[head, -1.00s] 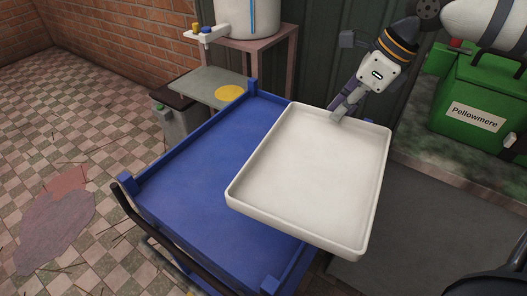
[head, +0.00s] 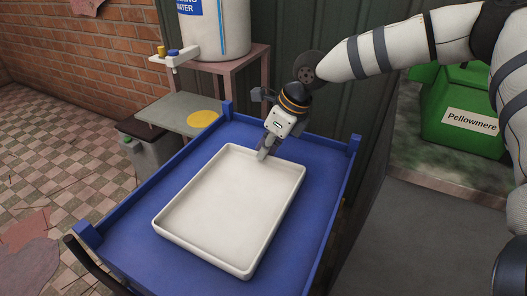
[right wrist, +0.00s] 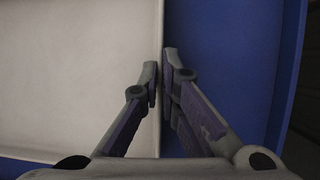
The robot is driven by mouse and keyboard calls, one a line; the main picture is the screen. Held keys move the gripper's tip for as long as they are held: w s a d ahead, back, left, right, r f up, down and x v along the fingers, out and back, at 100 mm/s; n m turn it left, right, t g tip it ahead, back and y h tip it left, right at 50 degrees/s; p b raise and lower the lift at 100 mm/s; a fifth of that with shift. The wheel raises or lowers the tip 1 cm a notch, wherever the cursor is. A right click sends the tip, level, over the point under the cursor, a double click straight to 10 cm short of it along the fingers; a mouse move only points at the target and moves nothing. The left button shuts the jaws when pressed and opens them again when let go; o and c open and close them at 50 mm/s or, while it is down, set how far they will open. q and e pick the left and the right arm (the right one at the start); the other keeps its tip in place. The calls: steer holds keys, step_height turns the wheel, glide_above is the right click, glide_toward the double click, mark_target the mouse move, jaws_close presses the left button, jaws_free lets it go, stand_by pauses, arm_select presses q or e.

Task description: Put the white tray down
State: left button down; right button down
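The white tray (head: 228,205) is a shallow rectangle with a low rim. In the head view it lies level over the deck of the blue cart (head: 312,215), inside the cart's raised edges. It looks on or very close to the deck; a small gap cannot be ruled out. My right gripper (head: 264,153) is at the tray's far rim. In the right wrist view its fingers (right wrist: 161,62) pinch the rim, with the tray (right wrist: 75,75) on the left and blue deck (right wrist: 215,70) on the right. My left gripper is not in view.
A white water container (head: 215,28) stands on a pinkish stand behind the cart. A grey-green board with a yellow disc (head: 202,118) and a grey bin (head: 150,150) are behind left. A green Pellowmere box (head: 465,110) is at right. Blue deck is free around the tray.

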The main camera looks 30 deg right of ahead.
steer(key=shift+f, duration=0.1)
steer(key=c, duration=1.8)
jaws_free()
steer(key=shift+f, duration=0.1)
